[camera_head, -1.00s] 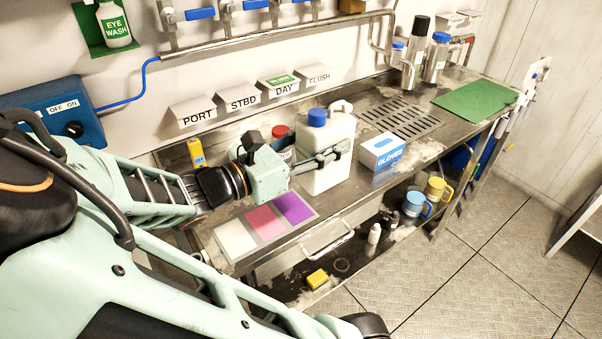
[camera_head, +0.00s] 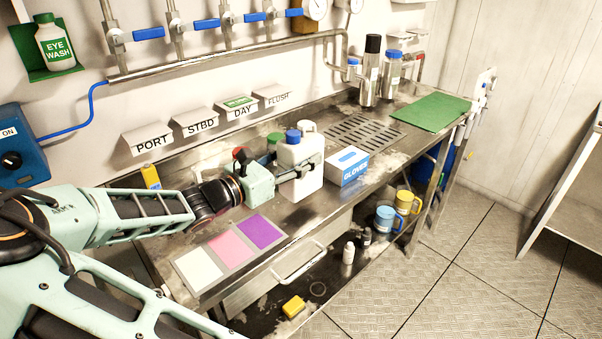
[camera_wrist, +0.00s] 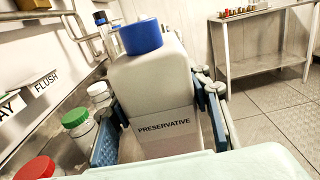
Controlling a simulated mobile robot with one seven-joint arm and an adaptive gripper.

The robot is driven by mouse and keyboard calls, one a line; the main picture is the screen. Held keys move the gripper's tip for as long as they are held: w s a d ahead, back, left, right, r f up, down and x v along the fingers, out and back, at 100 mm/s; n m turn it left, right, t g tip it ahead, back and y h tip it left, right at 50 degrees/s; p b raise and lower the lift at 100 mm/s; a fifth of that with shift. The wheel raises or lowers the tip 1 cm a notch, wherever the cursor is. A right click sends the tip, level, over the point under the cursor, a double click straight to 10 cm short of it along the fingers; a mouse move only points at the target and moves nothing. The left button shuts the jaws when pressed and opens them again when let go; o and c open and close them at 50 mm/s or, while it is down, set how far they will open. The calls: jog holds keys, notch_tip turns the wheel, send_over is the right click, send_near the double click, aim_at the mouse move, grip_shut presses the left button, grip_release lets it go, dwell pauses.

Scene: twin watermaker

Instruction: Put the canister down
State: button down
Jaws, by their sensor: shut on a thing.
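The canister (camera_head: 299,157) is a white jug with a blue cap. It stands upright at the steel bench, left of the glove box; I cannot tell whether its base touches the top. In the wrist view the canister (camera_wrist: 150,85) fills the middle, and its label reads PRESERVATIVE. My gripper (camera_head: 302,168) reaches it from the left and is shut on it. In the wrist view one finger lies along each side of the canister. The canister's lower part is hidden in the wrist view.
The bench (camera_head: 335,195) also holds a blue-and-white glove box (camera_head: 348,166), a drain grate (camera_head: 352,132), a green mat (camera_head: 432,109) and a white, pink and purple colour card (camera_head: 230,248). Jars with green (camera_wrist: 75,119) and red (camera_wrist: 36,169) lids stand close behind the canister.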

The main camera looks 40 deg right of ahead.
jog(key=shift+w+d+f, duration=0.3)
jog(key=shift+d+f, duration=0.1)
jog(key=shift+f, duration=0.15)
jog(key=shift+w+f+b, duration=0.1)
jog(key=shift+f+b, duration=0.5)
jog(key=shift+f, duration=0.95)
jog(key=shift+f, duration=0.1)
jog(key=c, duration=1)
grip_release()
jog(key=shift+f, duration=0.1)
jog(key=shift+c, duration=0.2)
jog(key=shift+a, duration=0.25)
jog(key=s+a+p, duration=0.1)
jog(key=a, duration=1)
jog(key=shift+a, duration=0.25)
